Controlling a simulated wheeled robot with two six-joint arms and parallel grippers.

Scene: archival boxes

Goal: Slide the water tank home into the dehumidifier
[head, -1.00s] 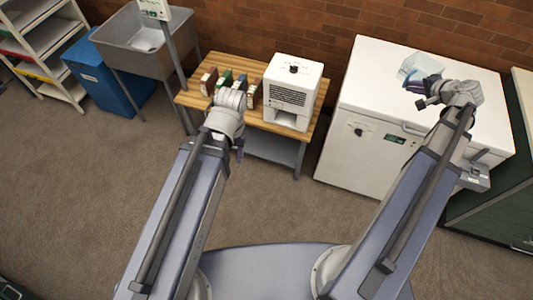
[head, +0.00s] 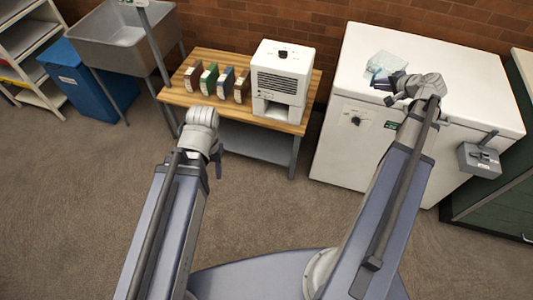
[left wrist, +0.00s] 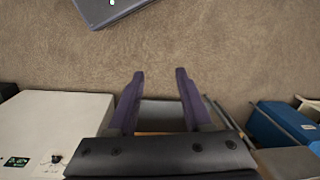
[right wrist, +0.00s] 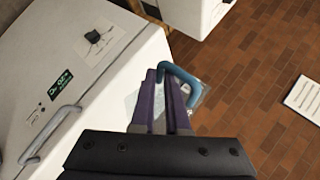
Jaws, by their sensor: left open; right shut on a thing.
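The white dehumidifier (head: 281,75) stands upright on the right part of a wooden table, with an open bay (head: 277,109) low in its front. The water tank (head: 388,62) is pale, see-through and bluish, and shows over the freezer top; I cannot tell the gap beneath it. My right gripper (head: 381,88) is shut on its blue handle (right wrist: 182,72); the fingers hide part of the tank in the right wrist view (right wrist: 200,98). My left gripper (head: 219,166) is open and empty in front of the table, pointing down; its spread fingers show in the left wrist view (left wrist: 158,82).
The white chest freezer (head: 350,160) stands right of the table (head: 180,97), a narrow gap between. Several coloured box files (head: 209,78) stand left of the dehumidifier. A grey sink (head: 120,40) and blue bin (head: 85,85) are further left. Open carpet lies in front.

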